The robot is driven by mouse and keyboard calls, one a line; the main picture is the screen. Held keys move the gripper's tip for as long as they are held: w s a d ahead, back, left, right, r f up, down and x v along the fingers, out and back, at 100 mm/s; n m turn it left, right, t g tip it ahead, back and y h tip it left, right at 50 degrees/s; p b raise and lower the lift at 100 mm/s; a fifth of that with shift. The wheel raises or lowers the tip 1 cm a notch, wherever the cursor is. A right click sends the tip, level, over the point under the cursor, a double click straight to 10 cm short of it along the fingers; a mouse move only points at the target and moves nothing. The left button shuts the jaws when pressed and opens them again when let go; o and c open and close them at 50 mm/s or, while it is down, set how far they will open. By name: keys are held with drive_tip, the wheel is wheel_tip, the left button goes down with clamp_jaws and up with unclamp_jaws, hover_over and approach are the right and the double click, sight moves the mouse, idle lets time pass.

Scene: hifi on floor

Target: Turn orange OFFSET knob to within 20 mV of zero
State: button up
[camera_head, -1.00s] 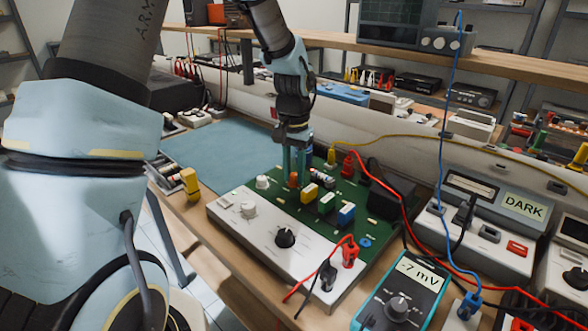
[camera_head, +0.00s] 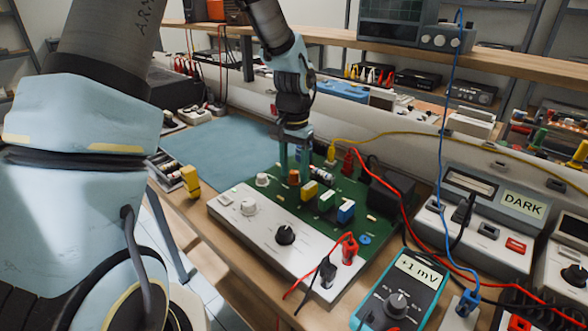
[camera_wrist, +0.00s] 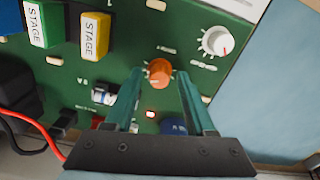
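The orange OFFSET knob (camera_head: 294,177) sits on the green circuit board (camera_head: 350,196). In the wrist view the orange knob (camera_wrist: 159,73) lies between my two fingertips, with a visible gap on each side. My gripper (camera_head: 295,162) is open, pointing down over the knob and holding nothing. Its fingers also show in the wrist view (camera_wrist: 160,78).
Yellow and blue stage blocks (camera_head: 309,190) stand close to the right of the knob. A white knob (camera_wrist: 217,41) is nearby on the board. Red and yellow cables run behind and to the right. The grey unit (camera_head: 490,235) shows DARK. A blue-green mat (camera_head: 220,150) lies clear at left.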

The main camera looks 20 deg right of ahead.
sight(294, 171)
wheel_tip(294, 171, up, 11)
drive_tip(key=b, duration=0.1)
idle(0.7)
drive_tip(key=shift+f, duration=0.15)
drive_tip(key=s+a+f+n, duration=0.2)
drive_tip(key=a+n, duration=0.1)
drive_tip(key=a, duration=0.6)
drive_tip(key=s+a+f+n+t, duration=0.1)
drive_tip(key=s+a+f+n, duration=0.1)
drive_tip(key=a, duration=0.8)
drive_tip(key=s+a+f+n, duration=0.2)
drive_tip(key=a+n, duration=0.2)
drive_tip(key=a, duration=0.5)
drive_tip(key=shift+s+a+t, duration=0.15)
drive_tip(key=shift+s+t, duration=0.15)
drive_tip(key=shift+s, duration=0.05)
idle(3.4)
